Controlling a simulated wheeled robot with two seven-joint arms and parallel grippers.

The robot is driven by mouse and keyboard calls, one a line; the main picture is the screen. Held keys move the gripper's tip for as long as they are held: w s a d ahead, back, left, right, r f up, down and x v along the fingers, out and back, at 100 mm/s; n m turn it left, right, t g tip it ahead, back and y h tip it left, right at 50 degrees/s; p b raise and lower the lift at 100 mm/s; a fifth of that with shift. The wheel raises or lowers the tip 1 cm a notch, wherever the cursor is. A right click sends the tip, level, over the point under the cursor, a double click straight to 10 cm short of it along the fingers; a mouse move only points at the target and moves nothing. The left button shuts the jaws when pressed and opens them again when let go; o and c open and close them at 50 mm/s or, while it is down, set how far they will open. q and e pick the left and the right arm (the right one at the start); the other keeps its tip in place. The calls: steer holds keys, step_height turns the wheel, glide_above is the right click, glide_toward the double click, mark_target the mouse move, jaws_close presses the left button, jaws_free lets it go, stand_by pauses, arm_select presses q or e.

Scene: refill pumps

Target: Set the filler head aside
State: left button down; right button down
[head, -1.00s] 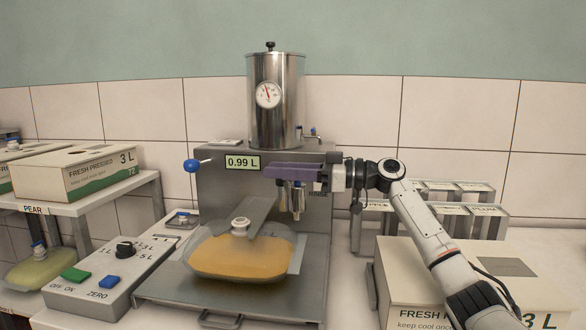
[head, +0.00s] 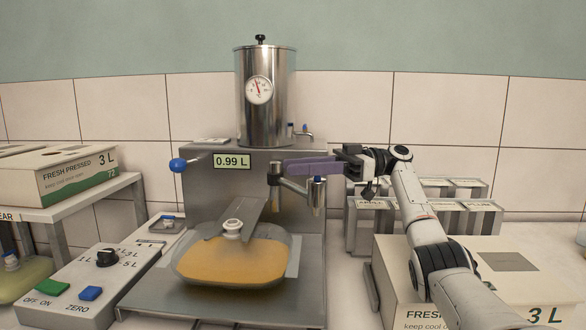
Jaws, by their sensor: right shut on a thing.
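The filler head (head: 317,195) is a steel nozzle with a blue top on a swing arm (head: 292,184), out to the right of the machine's front. A purple bar (head: 310,168) runs from my right gripper (head: 346,162) above the nozzle. That gripper comes in from the right and is shut at the bar's right end; its exact contact is too small to see. The clear pouch (head: 232,258) of orange juice lies on the steel platform, its white spout (head: 232,228) at the holder plate (head: 250,217). The filler head is clear of the spout. My left gripper is out of view.
The machine's display (head: 231,161) reads 0.99 L, beside a blue knob (head: 178,165). A control box (head: 90,285) stands at left. A 3 L carton (head: 70,178) is on the left shelf. Steel racks (head: 425,210) and another carton (head: 500,265) stand at right, under my right arm.

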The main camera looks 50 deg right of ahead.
steer(key=shift+d+f, duration=0.1)
steer(key=c, duration=1.5)
jaws_free()
steer(key=shift+d, duration=0.1)
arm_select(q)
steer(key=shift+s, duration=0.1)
arm_select(e)
steer(key=shift+o, duration=0.2)
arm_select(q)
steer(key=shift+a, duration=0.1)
arm_select(e)
steer(key=shift+s, duration=0.1)
steer(key=v, duration=0.3)
steer(key=p+v, duration=0.1)
steer(key=v, duration=0.1)
steer(key=shift+s+d+r, duration=0.1)
steer(key=shift+r, duration=0.2)
arm_select(q)
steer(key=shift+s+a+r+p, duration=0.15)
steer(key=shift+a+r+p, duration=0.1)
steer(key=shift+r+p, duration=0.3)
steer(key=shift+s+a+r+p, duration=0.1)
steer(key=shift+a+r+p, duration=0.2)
steer(key=shift+p, duration=0.3)
arm_select(e)
steer(key=shift+f+v, duration=0.25)
steer(key=shift+v, duration=0.85)
